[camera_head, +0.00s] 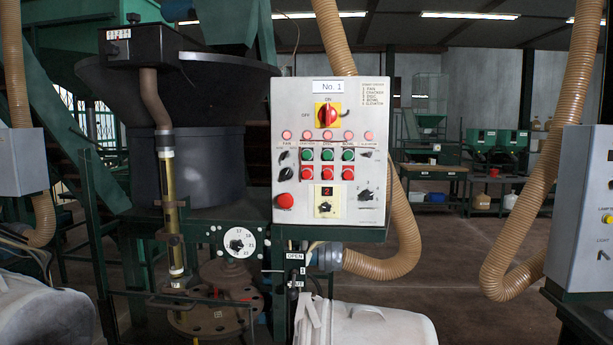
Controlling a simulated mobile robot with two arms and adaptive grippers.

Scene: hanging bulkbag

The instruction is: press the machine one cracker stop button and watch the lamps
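The machine one control panel (300,97), labelled "No. 1", faces me at the centre of the head view. A row of reddish lamps crosses it. The lamp second from left (307,135) is above a label that seems to read cracker; I cannot tell whether any are lit. Below that lamp are a green button (307,155) and a red button (307,174), which looks like the cracker stop button. More green and red pairs stand to its right. A red rotary switch (327,115) sits above the lamps. Neither of my grippers is in view.
A larger red button (284,201), a small display (326,191) and a black knob (366,195) sit low on the panel. A tan hose (402,225) curves beside it. Another panel (585,210) is at right, with floor between.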

